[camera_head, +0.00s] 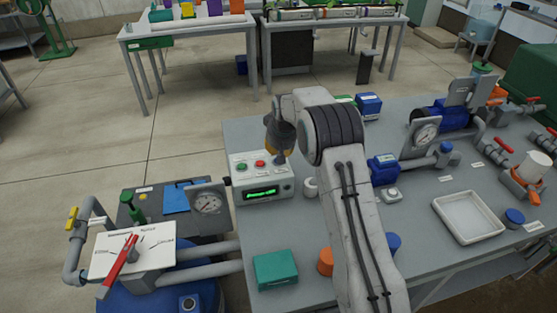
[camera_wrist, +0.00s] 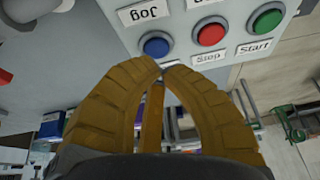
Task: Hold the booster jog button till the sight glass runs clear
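The grey control box (camera_head: 265,197) has a lit green display and stands at the bench's left end. In the wrist view the blue Jog button (camera_wrist: 155,45) sits beside the red Stop (camera_wrist: 210,32) and green Start (camera_wrist: 267,19) buttons. My gripper (camera_wrist: 161,66) has yellow-brown fingers with the tips together, nothing between them, at the near edge of the Jog button. I cannot tell whether they touch it. In the head view my gripper (camera_head: 279,157) points down over the box's right side and hides the Jog button. I cannot pick out the sight glass for certain.
A pressure gauge (camera_head: 208,203) stands left of the box, with a red-handled valve (camera_head: 121,264) further left. Another gauge (camera_head: 425,136), a blue pump (camera_head: 443,117), pipes and a white tray (camera_head: 468,217) are on the right. A teal box (camera_head: 275,269) lies in front.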

